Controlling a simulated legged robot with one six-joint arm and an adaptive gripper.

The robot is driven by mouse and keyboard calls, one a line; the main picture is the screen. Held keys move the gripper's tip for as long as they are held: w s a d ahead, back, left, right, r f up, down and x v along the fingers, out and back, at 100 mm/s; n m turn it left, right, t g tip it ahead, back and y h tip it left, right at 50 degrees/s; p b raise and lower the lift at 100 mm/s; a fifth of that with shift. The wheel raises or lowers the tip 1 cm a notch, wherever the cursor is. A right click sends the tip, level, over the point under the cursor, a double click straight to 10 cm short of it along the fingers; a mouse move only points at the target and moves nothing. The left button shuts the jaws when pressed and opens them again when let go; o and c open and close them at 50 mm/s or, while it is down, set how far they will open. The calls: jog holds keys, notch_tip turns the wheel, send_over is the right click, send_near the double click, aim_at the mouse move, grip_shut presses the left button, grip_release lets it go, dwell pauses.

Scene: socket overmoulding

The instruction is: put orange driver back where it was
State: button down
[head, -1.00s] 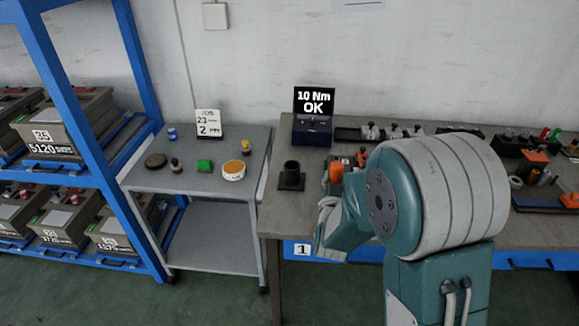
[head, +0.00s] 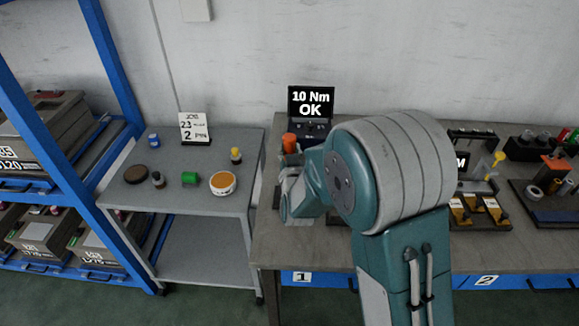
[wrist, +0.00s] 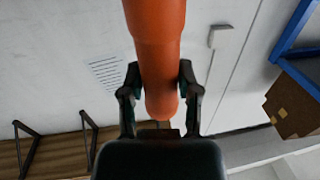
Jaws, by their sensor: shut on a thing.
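The orange driver (head: 290,143) shows in the head view above the left part of the workbench, in front of the display. My gripper (wrist: 160,84) is shut on it in the wrist view, one finger on each side of the orange body (wrist: 158,40). The driver's orange end shows above my wrist in the head view. My wrist and arm hide its lower part and most of the bench below it. The black cup-shaped holder is almost wholly hidden behind my wrist; I cannot tell whether the driver touches it.
The display (head: 311,103) reads 10 Nm OK at the bench's back. A grey side table (head: 190,203) with several small items stands left of the workbench (head: 380,252). Yellow-topped pieces (head: 480,208) and a rack with orange and red parts (head: 555,165) are on the right.

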jog(key=shift+a+f, duration=0.2)
jog(key=shift+f, duration=0.1)
jog(key=f, duration=0.3)
jog(key=shift+a+f, duration=0.15)
jog(key=shift+a, duration=0.05)
jog(key=shift+d+f, duration=0.15)
jog(key=shift+f, duration=0.05)
jog(key=shift+d+r, duration=0.1)
jog(key=shift+d, duration=0.05)
jog(key=shift+c, duration=2.2)
grip_release()
jog(key=shift+o, duration=0.6)
jog(key=shift+a, duration=0.2)
